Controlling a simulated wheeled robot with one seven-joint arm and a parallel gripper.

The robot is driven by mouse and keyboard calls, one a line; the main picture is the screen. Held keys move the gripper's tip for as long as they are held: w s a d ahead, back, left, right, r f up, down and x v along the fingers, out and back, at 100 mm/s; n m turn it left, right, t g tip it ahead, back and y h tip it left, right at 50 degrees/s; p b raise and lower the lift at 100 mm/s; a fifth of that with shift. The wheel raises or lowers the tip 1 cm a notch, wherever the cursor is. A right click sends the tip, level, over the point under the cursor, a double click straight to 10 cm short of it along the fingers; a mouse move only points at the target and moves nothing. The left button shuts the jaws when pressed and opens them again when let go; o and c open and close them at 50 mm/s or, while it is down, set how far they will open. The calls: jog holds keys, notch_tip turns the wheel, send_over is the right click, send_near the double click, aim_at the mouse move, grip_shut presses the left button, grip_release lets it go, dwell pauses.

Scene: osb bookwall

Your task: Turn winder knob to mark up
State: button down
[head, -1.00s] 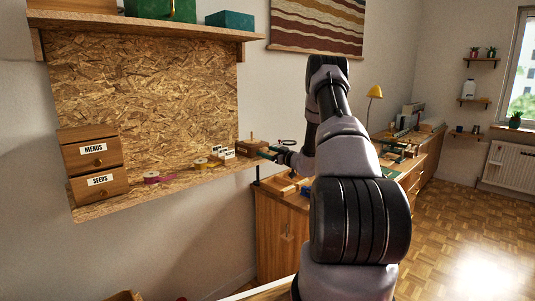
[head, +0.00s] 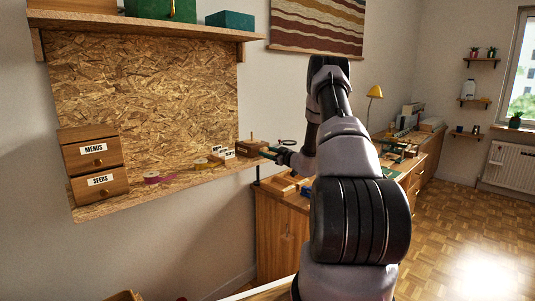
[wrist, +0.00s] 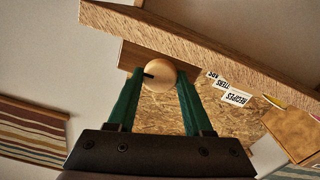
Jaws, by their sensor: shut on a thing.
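The winder is a small wooden box (head: 250,147) at the right end of the lower board shelf. Its round pale wooden knob (wrist: 160,76) shows in the wrist view, with a short dark mark on the left part of its face, pointing left in that view. My gripper (wrist: 159,84) has green fingers on both sides of the knob and is shut on it. In the head view my gripper (head: 268,153) reaches the box from the right, and the knob is hidden there.
On the shelf (head: 125,204) are label cards (head: 222,154), a yellow tape roll (head: 201,163), a pink ribbon roll (head: 152,177) and two small drawers marked MENUS and SEEDS (head: 95,163). A wooden cabinet (head: 280,232) stands below right. Open floor lies at the far right.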

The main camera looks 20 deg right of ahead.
jog(key=shift+n, duration=2.2)
jog(key=shift+f, duration=0.1)
jog(key=shift+c, duration=1.5)
grip_release()
jog(key=shift+s, duration=0.1)
